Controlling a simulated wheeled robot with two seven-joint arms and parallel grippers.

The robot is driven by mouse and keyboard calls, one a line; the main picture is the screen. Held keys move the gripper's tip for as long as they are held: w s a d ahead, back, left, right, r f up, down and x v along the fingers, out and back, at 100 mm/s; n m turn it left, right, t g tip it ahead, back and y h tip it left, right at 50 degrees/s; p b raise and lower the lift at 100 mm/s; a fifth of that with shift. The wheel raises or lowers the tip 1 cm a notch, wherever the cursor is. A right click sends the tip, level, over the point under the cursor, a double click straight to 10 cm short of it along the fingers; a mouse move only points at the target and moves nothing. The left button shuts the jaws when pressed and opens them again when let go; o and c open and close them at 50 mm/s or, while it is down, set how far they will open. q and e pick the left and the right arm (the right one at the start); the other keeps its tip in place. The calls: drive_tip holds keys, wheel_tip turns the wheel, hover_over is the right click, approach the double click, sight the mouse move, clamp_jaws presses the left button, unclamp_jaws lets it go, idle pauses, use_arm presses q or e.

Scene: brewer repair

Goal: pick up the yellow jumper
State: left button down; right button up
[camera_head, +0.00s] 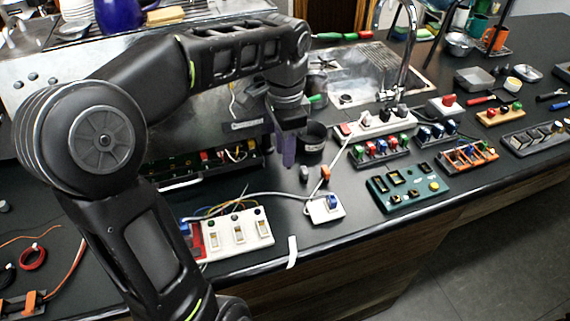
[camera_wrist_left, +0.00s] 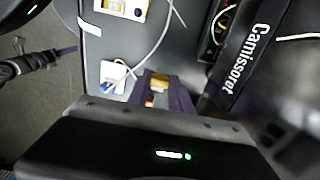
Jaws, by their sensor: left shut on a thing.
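My left gripper (camera_head: 287,150) comes down over the black counter, in front of the brewer. It also shows in the wrist view (camera_wrist_left: 162,90), its purple fingers shut on a small yellow piece, the yellow jumper (camera_wrist_left: 160,82). In the head view the jumper is hidden by the fingers. A grey jumper (camera_head: 304,173) and an orange jumper (camera_head: 325,173) stand on the counter just right of the fingers. At the left edge of the wrist view is what looks like my right gripper (camera_wrist_left: 66,50); its opening is unclear.
A black cup (camera_head: 313,138) stands close behind the gripper. A white switch panel (camera_head: 240,238) and a small white block (camera_head: 325,209) with a cable lie in front. A green board (camera_head: 408,188) and several racks of parts fill the right. The brewer's open wiring tray (camera_head: 205,160) lies left.

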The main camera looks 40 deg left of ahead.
use_arm(q)
drive_tip(key=shift+r, duration=1.35)
drive_tip(key=shift+r, duration=0.1)
